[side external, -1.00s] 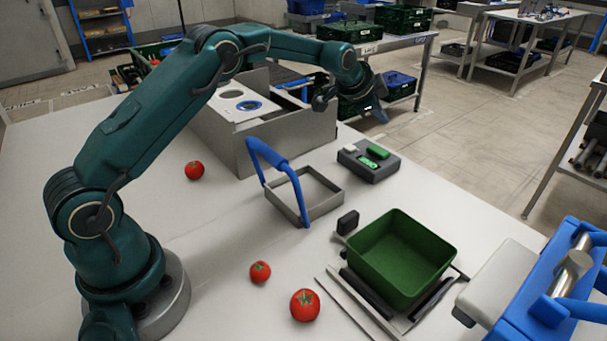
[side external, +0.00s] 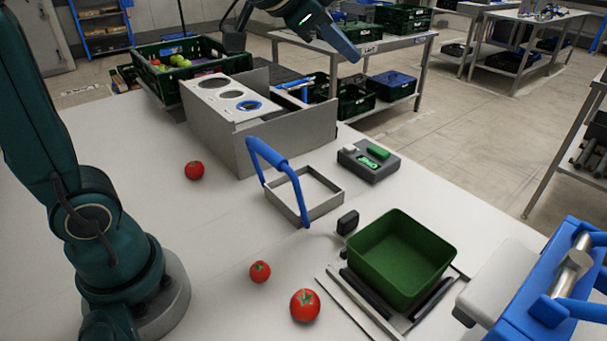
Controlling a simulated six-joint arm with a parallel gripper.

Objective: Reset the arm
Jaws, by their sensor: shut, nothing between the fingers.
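My gripper (side external: 345,50) is at the top of the view, high above the work table and in front of the shelving table behind. Its fingers point down and to the right. It is shut and holds nothing. The upper part of my arm runs out of the top of the picture, so the links between base and wrist are partly hidden.
The white table (side external: 150,235) holds several tomatoes, one (side external: 305,305) near the front. A green bin (side external: 400,258), a blue-handled frame (side external: 305,195), a button box (side external: 369,160) and a grey box with round holes (side external: 215,115) stand there. A crate of fruit (side external: 180,65) is behind.

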